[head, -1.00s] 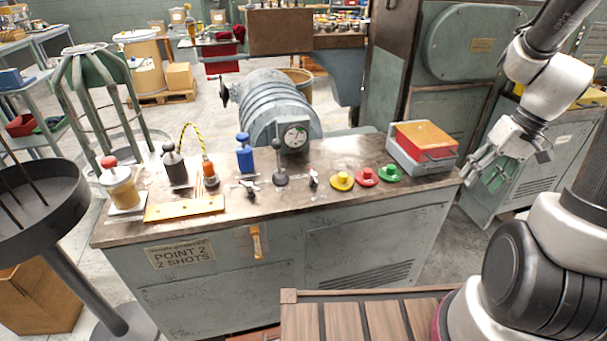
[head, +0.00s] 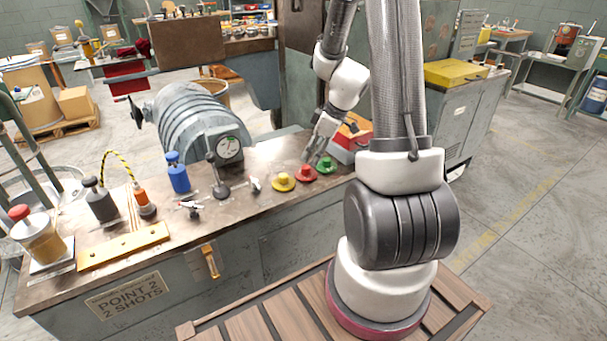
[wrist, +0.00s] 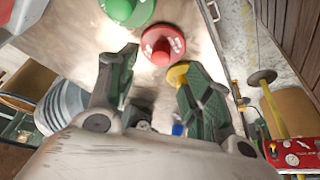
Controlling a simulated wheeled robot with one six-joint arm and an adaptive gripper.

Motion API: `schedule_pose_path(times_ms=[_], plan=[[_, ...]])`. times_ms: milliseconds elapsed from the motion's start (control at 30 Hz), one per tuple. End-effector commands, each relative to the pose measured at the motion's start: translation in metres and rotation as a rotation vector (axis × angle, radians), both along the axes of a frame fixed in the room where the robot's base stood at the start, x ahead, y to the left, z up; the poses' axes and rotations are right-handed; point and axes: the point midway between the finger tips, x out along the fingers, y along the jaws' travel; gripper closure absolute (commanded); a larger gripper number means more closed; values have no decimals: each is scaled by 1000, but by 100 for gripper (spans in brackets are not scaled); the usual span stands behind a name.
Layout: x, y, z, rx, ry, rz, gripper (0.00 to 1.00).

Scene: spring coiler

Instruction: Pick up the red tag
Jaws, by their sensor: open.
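The red tag (head: 305,173) is a round disc with a raised knob. It lies on the bench top between a yellow tag (head: 283,182) and a green tag (head: 326,166). In the wrist view the red tag (wrist: 162,46) shows just beyond the fingertips, near the middle of the gap. My gripper (head: 314,153) is open and empty, above and close to the red and green tags. In the wrist view my gripper (wrist: 152,70) has its two fingers spread. The right finger partly covers the yellow tag (wrist: 178,74); the green tag (wrist: 128,8) is at the top edge.
A grey tray (head: 342,155) with a red-topped block stands right of the green tag, partly behind my arm. A black-knobbed lever (head: 218,190), a blue bottle (head: 178,175) and an orange bottle (head: 145,205) stand to the left. A gauge drum (head: 195,120) is behind.

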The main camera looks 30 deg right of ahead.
Motion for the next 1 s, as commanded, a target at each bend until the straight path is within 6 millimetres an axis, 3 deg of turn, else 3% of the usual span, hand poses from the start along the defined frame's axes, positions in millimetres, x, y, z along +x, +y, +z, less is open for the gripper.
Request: schedule_pose_path(times_ms=[300, 633, 900, 1000], plan=[[12, 14, -44, 1, 3, -2, 50], [16, 16, -52, 0, 1, -2, 50], [15, 16, -51, 0, 1, -2, 99], [15, 16, -51, 1, 1, -2, 100]])
